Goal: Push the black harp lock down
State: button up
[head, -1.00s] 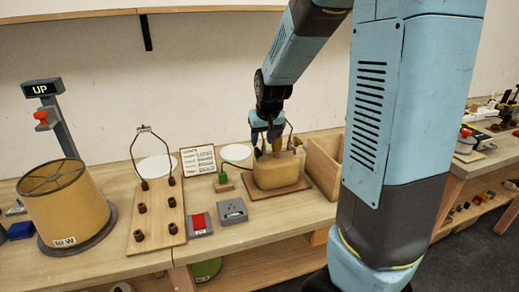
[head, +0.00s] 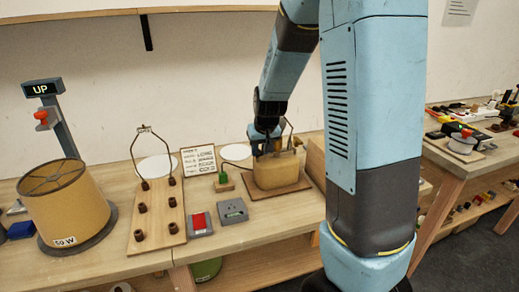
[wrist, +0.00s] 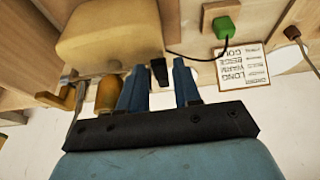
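The beige lamp base (head: 277,178) stands on a wooden board on the bench, with a harp frame and fittings at its top. In the wrist view the base (wrist: 110,30) fills the upper left, with a brass-coloured socket (wrist: 107,96) beside my left finger. A small black piece (wrist: 158,70), which looks like the black harp lock, shows between my two blue fingers. My gripper (wrist: 160,82) is open, its fingers apart on either side of this piece; I cannot tell whether either touches it. In the head view my gripper (head: 263,143) is at the lamp's top and hides part of it.
A green-topped block (head: 223,181) with a black cord and a printed card (head: 198,161) stand left of the lamp. A wooden box (head: 314,162) is close on the right. A harp stands on a pegged board (head: 157,222).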

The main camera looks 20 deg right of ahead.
grip_shut()
dwell(0.3)
jog(key=shift+w+r, duration=0.1)
jog(key=shift+r, duration=1.05)
grip_release()
jog(key=shift+r, duration=0.1)
jog(key=shift+o, duration=1.4)
